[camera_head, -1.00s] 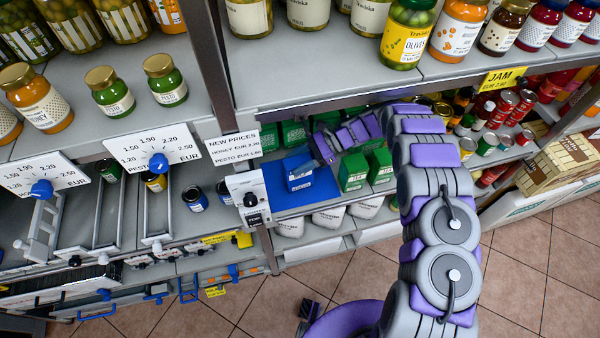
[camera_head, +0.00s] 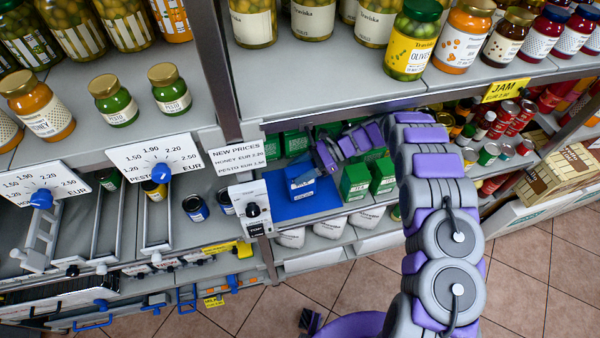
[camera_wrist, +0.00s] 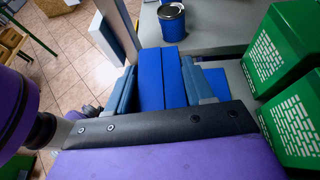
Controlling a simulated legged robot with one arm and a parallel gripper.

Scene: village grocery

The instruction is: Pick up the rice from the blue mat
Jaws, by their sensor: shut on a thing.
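A blue box (camera_head: 301,184) with a white label is at the blue mat (camera_head: 318,205) in the head view. Its print is too small to read surely, so I cannot confirm that it is the rice. My gripper (camera_head: 316,166) reaches in from the right and is shut on this box. In the wrist view the blue box (camera_wrist: 160,78) sits between the two fingers of my gripper (camera_wrist: 163,88). I cannot tell whether its bottom touches the mat.
Green boxes (camera_head: 355,180) stand close to the right of the mat, also in the wrist view (camera_wrist: 277,50). A shelf with jars (camera_head: 410,42) hangs above. White bags (camera_head: 330,226) lie below.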

